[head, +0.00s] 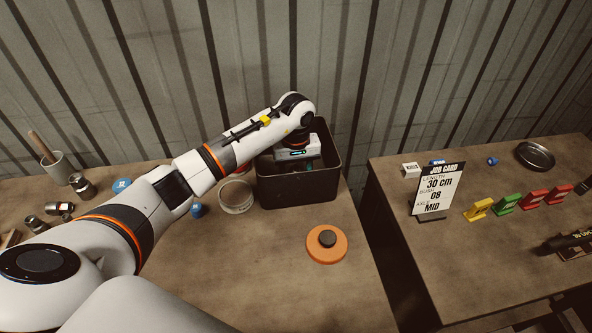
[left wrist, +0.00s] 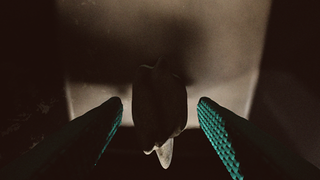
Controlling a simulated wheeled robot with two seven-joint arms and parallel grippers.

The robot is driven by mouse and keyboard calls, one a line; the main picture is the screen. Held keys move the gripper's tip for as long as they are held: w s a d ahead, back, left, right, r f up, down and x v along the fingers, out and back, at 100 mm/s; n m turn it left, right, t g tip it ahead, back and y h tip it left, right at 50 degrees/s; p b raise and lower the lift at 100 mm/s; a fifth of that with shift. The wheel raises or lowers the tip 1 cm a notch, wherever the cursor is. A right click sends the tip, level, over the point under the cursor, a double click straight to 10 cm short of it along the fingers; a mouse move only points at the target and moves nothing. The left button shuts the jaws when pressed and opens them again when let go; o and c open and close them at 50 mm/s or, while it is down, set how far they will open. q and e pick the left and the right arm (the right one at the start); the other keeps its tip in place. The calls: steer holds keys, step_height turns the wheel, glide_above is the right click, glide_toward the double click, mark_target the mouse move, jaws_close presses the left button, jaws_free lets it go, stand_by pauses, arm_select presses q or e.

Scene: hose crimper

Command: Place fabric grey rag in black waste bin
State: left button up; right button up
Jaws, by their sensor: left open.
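The black waste bin (head: 300,190) stands at the back of the left table, near its right edge. My left gripper (head: 309,166) reaches down into the bin from above, and the bin wall hides its fingertips in the head view. In the left wrist view its two teal-padded fingers (left wrist: 160,105) are spread apart and open. A dark crumpled shape, seemingly the grey rag (left wrist: 160,105), shows between and beyond the fingers, apart from both. The light is too dim to tell whether it rests on the bin floor. My right gripper is not in view.
A round tin (head: 236,197) stands just left of the bin, and an orange disc (head: 327,245) lies in front. A cup (head: 57,167) and metal fittings (head: 82,187) are at far left. A gap separates the right table, which holds a job card (head: 437,192).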

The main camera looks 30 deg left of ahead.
mark_target(296, 167)
arm_select(q)
steer(key=shift+r, duration=0.25)
step_height(296, 167, up, 10)
steer(key=b, duration=0.3)
steer(key=shift+r, duration=0.9)
